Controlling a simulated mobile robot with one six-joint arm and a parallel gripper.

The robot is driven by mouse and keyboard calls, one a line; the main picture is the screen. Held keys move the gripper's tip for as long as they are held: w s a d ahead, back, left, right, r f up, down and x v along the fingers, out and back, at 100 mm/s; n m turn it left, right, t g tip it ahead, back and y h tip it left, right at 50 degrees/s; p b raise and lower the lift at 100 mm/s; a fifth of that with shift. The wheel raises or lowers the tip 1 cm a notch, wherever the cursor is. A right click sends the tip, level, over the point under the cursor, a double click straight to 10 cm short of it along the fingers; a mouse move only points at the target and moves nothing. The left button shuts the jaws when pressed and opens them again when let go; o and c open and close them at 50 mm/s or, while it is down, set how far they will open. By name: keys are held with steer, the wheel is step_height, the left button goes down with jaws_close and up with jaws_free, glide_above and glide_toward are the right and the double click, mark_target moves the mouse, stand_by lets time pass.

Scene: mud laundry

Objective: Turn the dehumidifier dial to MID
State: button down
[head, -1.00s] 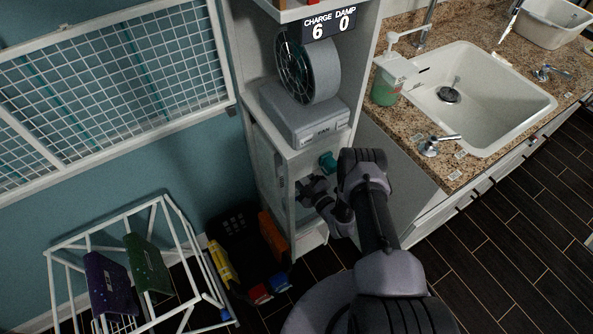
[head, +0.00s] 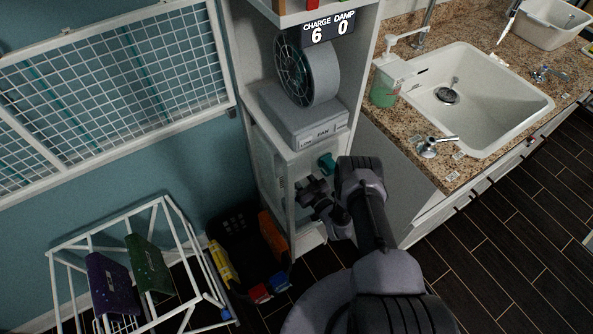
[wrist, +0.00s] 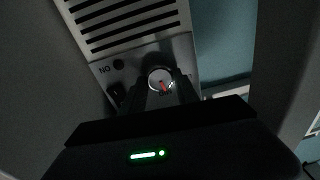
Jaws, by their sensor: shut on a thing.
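The dehumidifier dial (wrist: 160,79) is a small round pale knob with a red pointer mark, in the wrist view. It sits on a grey panel (wrist: 110,72) below a slotted vent. The pointer slants toward the lower right in that view. Small lettering beside the dial is partly covered and too dark to read surely. My gripper (wrist: 163,90) is shut on the dial, one dark finger on each side. In the head view my gripper (head: 313,190) is at the lower front of the white cabinet, where the dial itself is hidden.
A fan (head: 309,72) stands on a box marked FAN (head: 305,118) above my gripper. A teal object (head: 327,163) is close above it. A dark basket (head: 240,235) and a white rack (head: 175,245) stand left. A sink counter (head: 435,130) is right.

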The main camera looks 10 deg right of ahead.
steer(key=shift+m, duration=0.6)
steer(key=shift+f+m, duration=0.1)
steer(key=shift+m, duration=0.2)
steer(key=c, duration=0.9)
jaws_free()
steer(key=shift+s, duration=0.1)
steer(key=p+v, duration=0.4)
steer(key=v, duration=1.3)
steer(key=shift+s, duration=0.2)
